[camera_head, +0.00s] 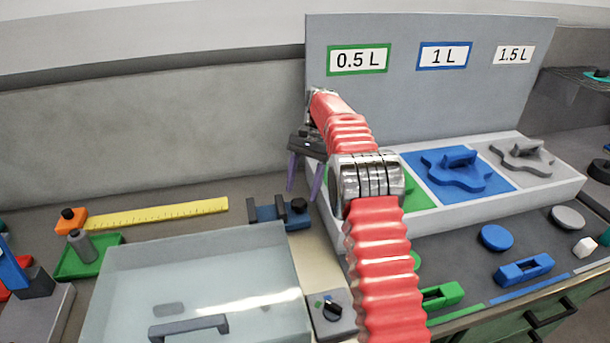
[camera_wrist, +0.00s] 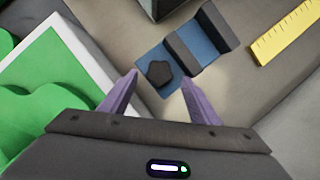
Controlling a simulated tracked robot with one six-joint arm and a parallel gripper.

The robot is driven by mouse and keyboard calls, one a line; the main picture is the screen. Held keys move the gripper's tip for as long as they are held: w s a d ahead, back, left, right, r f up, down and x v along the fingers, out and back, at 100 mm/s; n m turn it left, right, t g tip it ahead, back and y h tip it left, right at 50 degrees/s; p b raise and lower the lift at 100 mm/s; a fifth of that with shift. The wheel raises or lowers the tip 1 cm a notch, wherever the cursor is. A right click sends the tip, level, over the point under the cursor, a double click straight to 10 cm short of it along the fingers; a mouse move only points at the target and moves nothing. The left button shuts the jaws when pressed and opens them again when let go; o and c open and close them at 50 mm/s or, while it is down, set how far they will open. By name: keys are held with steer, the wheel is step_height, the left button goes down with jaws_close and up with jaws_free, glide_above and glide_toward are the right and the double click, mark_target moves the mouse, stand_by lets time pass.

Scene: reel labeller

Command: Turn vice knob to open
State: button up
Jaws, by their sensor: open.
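The vice (camera_head: 267,215) is a small blue and dark grey block on the bench, between the clear tank and the tray of coloured squares. Its black knob (camera_head: 298,205) is on its right end. In the wrist view the vice (camera_wrist: 200,45) lies ahead of my gripper, and the dark, many-sided knob (camera_wrist: 160,73) shows between and just beyond the fingertips.
The clear tank (camera_head: 200,255) with a grey handle stands in front of the vice. A yellow ruler (camera_head: 160,213) lies left of it. The white-rimmed tray (camera_head: 480,207) with green, blue and grey squares stands right. A small dial box (camera_head: 331,312) is in front.

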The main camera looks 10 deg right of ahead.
steer(key=v, duration=0.4)
steer(key=shift+r, duration=0.1)
stand_by(0.5)
steer(key=s+d+r+m+t, duration=0.1)
steer(key=s+r, duration=0.1)
steer(key=r, duration=0.3)
steer(key=s+d+r+m+t, duration=0.1)
steer(key=s+d+r, duration=0.1)
steer(key=r, duration=0.3)
steer(key=f+m+t, duration=0.1)
steer(key=m, duration=0.3)
steer(key=s+f+m+t, duration=0.1)
steer(key=m, duration=0.3)
steer(key=f+m+t, duration=0.1)
steer(key=f+m, duration=0.1)
steer(key=m, duration=0.2)
steer(key=shift+s+a+m+y, duration=0.1)
steer(key=shift+s+m+y, duration=0.2)
